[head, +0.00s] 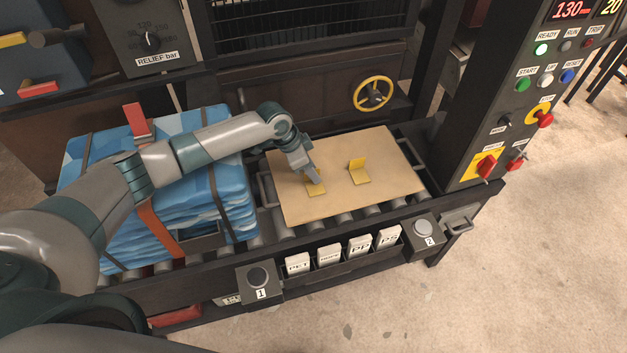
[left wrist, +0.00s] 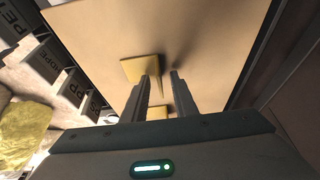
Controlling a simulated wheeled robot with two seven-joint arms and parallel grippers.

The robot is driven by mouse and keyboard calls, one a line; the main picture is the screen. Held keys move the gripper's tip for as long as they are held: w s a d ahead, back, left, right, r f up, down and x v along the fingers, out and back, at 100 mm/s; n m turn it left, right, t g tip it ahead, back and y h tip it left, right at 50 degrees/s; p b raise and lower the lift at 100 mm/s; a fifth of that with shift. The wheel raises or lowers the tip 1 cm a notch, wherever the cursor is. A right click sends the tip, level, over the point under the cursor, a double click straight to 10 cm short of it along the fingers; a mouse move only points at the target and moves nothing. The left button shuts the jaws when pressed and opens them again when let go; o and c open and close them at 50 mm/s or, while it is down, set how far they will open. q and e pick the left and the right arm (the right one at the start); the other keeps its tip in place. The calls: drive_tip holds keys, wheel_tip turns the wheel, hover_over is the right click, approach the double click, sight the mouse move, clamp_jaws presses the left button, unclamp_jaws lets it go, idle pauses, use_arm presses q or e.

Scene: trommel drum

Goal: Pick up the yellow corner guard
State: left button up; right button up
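Two yellow L-shaped corner guards are on a tan board (head: 290,208). The left corner guard (head: 317,190) is right under my left gripper (head: 314,176), which partly hides it. In the left wrist view, its flat leg (left wrist: 138,68) shows by the fingertips, and a thin upright edge appears in the gap between the fingers (left wrist: 163,80). The fingers are apart, and I see no clear contact. The right corner guard (head: 359,171) stands clear, with one leg upright; in the left wrist view it shows farther down between the fingers (left wrist: 158,112). My right gripper is not in view.
The board lies on a roller conveyor (head: 345,217). A strapped blue bale (head: 100,215) is at the left, under my left arm. A yellow handwheel (head: 373,93) is behind the board, a control panel (head: 530,100) at right. White label cards (head: 329,256) line the front.

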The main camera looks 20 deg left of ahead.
use_arm(q)
clamp_jaws()
drive_tip(key=shift+r, duration=0.1)
drive_tip(key=shift+r, duration=0.4)
drive_tip(key=r, duration=0.1)
drive_tip(key=r+b, duration=0.2)
drive_tip(key=shift+d+r, duration=0.1)
drive_tip(key=shift+d, duration=0.15)
drive_tip(key=s+d+r+b, duration=0.2)
drive_tip(key=d+r, duration=0.5)
drive_tip(key=d, duration=0.4)
drive_tip(key=shift+s+b, duration=0.3)
drive_tip(key=shift+b, duration=0.25)
